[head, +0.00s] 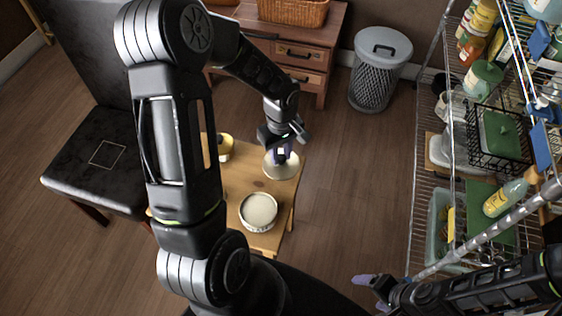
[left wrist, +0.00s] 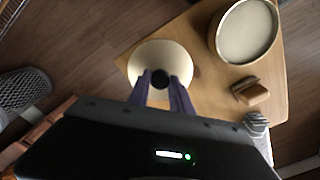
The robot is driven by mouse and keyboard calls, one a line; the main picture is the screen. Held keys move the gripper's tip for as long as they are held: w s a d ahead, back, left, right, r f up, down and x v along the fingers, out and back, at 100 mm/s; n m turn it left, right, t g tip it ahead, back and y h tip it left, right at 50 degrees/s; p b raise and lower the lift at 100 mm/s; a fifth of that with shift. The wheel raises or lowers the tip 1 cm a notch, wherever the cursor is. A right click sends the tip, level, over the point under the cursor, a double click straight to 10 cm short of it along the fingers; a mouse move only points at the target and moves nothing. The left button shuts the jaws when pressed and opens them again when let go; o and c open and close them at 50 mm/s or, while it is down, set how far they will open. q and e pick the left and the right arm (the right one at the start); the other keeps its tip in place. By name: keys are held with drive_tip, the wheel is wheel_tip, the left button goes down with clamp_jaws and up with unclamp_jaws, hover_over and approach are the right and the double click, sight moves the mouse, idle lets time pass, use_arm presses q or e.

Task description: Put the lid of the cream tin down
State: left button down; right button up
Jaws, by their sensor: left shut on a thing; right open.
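The lid (head: 281,168) is a round cream disc with a dark knob. It is at the far right part of the small wooden table (head: 285,200), and I cannot tell whether it touches the top. My left gripper (head: 283,150) is above it, and in the left wrist view its fingers (left wrist: 162,82) are shut on the knob of the lid (left wrist: 160,55). The open cream tin (head: 258,209) stands upright nearer on the table, apart from the lid, and also shows in the left wrist view (left wrist: 246,32). My right gripper (head: 372,291) is open and empty at the lower right.
A yellow-banded tin (head: 225,148) stands on the table's left part, partly behind my arm. A brown block-like item (left wrist: 252,92) lies near the tin. A dark chair (head: 95,165) is left, a mesh bin (head: 375,75) behind, and a loaded wire shelf (head: 425,190) at right.

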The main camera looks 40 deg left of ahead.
sight(281, 157)
use_arm(q)
drive_tip(key=shift+f, duration=1.9)
drive_tip(key=shift+f+b, duration=0.2)
drive_tip(key=shift+b, duration=0.2)
drive_tip(key=c, duration=1.2)
unclamp_jaws()
drive_tip(key=shift+r, duration=0.1)
drive_tip(key=shift+o, duration=0.2)
drive_tip(key=shift+r, duration=0.1)
drive_tip(key=shift+r+p, duration=0.15)
drive_tip(key=shift+p, duration=0.25)
wheel_tip(281, 157, up, 12)
drive_tip(key=shift+f+p, duration=0.1)
drive_tip(key=shift+p, duration=0.2)
